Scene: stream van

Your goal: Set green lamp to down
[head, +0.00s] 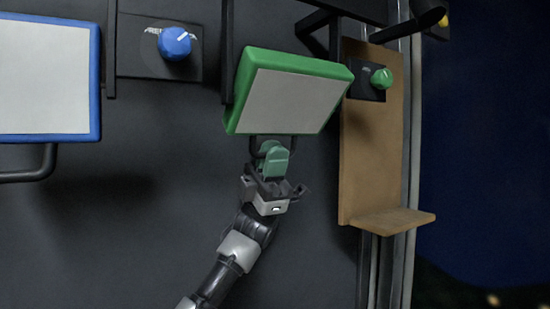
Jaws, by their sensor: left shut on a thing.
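The green lamp (290,95) is a panel with a green frame and a pale face, in the upper middle of the head view. It is tilted on the dark wall. A dark handle (291,143) hangs from its lower edge. My left gripper (273,150) reaches up from below, its greenish fingers shut on the lamp's handle. The fingers hide part of the handle. My right gripper is not in view.
A blue-framed lamp (44,78) with its own handle is at the left. A blue knob (174,43) and a green knob (381,78) sit beside the lamps. A wooden panel with a small shelf (393,220) stands to the right. The lower wall is clear.

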